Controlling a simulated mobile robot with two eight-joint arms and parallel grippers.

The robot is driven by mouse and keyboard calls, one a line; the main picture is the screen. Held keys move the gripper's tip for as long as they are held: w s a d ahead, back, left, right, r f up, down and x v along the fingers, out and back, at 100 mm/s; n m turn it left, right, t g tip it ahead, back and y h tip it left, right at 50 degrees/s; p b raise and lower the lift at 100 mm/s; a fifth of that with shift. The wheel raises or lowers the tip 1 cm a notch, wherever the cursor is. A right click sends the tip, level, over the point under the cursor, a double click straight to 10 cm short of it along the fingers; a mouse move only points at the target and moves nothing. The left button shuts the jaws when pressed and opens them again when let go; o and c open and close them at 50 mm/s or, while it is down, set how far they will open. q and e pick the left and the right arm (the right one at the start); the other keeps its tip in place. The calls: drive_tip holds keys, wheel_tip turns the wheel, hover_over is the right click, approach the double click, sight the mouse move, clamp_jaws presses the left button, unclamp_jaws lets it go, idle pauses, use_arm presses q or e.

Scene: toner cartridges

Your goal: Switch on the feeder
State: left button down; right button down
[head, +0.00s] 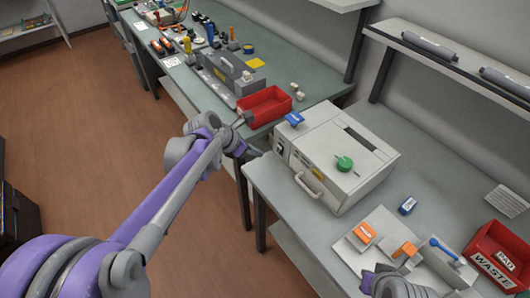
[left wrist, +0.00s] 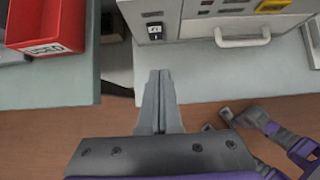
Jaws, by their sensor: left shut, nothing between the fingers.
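The feeder seems to be the white box-shaped machine (head: 325,150) on the near table, with a green knob (head: 344,163) and a blue part on top. Its front shows a handle and, at the left end, a small black-and-white switch (left wrist: 154,32); I cannot tell which way the switch is set. My left gripper (head: 256,153) is just in front of the feeder's left front corner. In the left wrist view its fingers (left wrist: 158,75) are shut, empty, and point at the panel below the switch, apart from it. Part of my right gripper (head: 388,285) shows at the bottom edge, its fingers unclear.
A red bin (head: 265,106) stands on the green bench, left of the gripper; a gap separates the two tables. Orange and blue parts on white stands and a red waste bin (head: 499,256) lie right of the feeder. A shelf (head: 455,66) hangs behind.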

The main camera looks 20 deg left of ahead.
drive_tip(key=shift+w+r, duration=0.15)
drive_tip(key=shift+w, duration=0.35)
drive_tip(key=shift+s, duration=0.1)
use_arm(q)
drive_tip(key=v, duration=0.5)
drive_tip(key=shift+w+a+r, duration=0.15)
drive_tip(key=shift+r, duration=0.15)
